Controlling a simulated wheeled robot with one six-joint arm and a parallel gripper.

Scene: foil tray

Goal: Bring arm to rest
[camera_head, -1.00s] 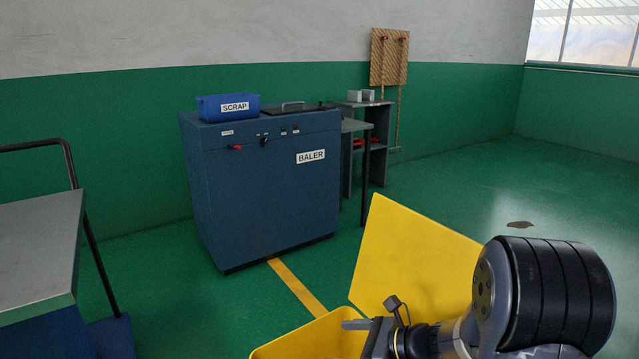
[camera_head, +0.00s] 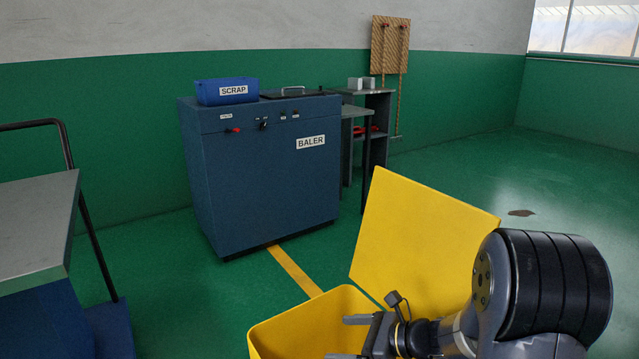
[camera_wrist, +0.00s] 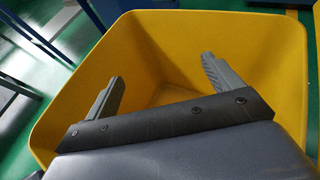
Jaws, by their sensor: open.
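My gripper (camera_head: 348,338) is at the bottom of the head view, over the yellow bin (camera_head: 352,297). In the wrist view my gripper (camera_wrist: 162,70) is open, its two grey fingers wide apart with nothing between them. The fingers point into the yellow bin (camera_wrist: 285,60), and the part of its inside that shows looks empty. My forearm stretches in from the lower right of the head view. The gripper's body hides the near part of the bin in the wrist view.
A yellow lid (camera_head: 415,235) stands tilted behind the bin. A blue baler (camera_head: 265,185) with a blue scrap box (camera_head: 215,98) on top is farther back. A grey-topped cart (camera_head: 35,230) stands at left.

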